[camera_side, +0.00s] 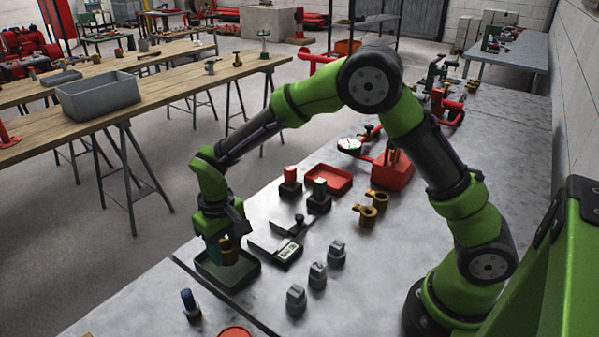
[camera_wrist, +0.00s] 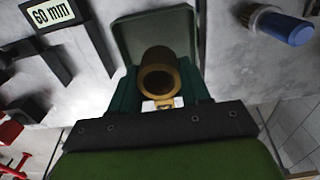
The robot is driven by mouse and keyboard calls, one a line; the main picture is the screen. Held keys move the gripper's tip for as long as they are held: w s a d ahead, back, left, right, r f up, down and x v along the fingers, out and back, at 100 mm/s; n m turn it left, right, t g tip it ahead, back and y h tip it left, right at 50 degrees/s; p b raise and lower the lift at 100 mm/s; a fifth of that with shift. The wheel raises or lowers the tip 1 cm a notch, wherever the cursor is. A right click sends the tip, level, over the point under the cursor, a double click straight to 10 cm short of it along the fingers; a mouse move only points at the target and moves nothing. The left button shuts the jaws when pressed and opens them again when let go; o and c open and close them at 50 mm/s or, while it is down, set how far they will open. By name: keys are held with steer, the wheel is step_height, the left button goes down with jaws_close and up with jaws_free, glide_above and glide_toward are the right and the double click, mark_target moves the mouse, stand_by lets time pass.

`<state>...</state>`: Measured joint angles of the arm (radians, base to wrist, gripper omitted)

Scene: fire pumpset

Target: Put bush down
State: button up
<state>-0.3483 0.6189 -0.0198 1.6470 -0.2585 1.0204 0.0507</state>
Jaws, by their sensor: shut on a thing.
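My gripper (camera_side: 226,246) is shut on the brass bush (camera_side: 229,252) and holds it over the dark green tray (camera_side: 247,282). In the wrist view the bush (camera_wrist: 158,66) is a hollow ring-ended cylinder between the two dark green fingers of my gripper (camera_wrist: 160,88). The tray (camera_wrist: 176,20) shows behind the bush in that view, and its floor looks empty where visible. I cannot tell whether the bush touches the tray floor. Part of the tray is hidden by my gripper and the bush.
A caliper (camera_side: 287,252) reading 60 mm lies right of the tray. Several grey pieces (camera_side: 317,275), a red tray (camera_side: 328,179) and brass fittings (camera_side: 367,215) are further right. The table's left edge is close by.

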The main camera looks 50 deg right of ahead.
mark_target(230, 269)
steer(key=shift+f, duration=1.55)
steer(key=shift+f, duration=0.15)
steer(key=o, duration=1)
